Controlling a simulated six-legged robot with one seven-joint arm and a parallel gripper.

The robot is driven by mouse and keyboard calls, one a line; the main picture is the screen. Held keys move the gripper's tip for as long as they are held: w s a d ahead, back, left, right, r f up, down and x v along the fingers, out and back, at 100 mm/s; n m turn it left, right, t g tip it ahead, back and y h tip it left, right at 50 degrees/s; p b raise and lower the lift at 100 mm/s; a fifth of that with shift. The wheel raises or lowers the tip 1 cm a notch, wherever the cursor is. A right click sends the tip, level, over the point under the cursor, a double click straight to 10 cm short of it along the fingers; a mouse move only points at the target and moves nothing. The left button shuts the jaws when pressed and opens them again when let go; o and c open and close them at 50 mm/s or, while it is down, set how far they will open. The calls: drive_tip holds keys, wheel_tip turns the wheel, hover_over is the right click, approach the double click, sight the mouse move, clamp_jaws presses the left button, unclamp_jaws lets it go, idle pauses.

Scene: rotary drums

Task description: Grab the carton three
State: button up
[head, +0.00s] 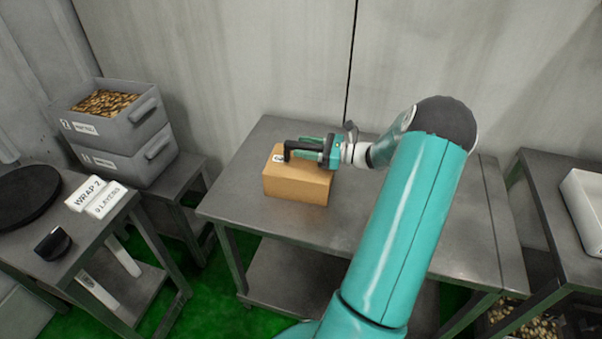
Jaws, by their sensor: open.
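My gripper (288,150) is open at the carton's top, with a black finger and green parts over the far upper side. The gripper hides part of the carton's top. I cannot tell whether the fingers touch it.
Grey stacked bins (125,135) with brown pieces stand at the left. A side table (75,245) holds a black disc (25,192) and a "WRAP 7" sign (92,192). A white tray (588,205) is at the right. The table's left front is clear.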

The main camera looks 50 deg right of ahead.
clamp_jaws()
idle(1.4)
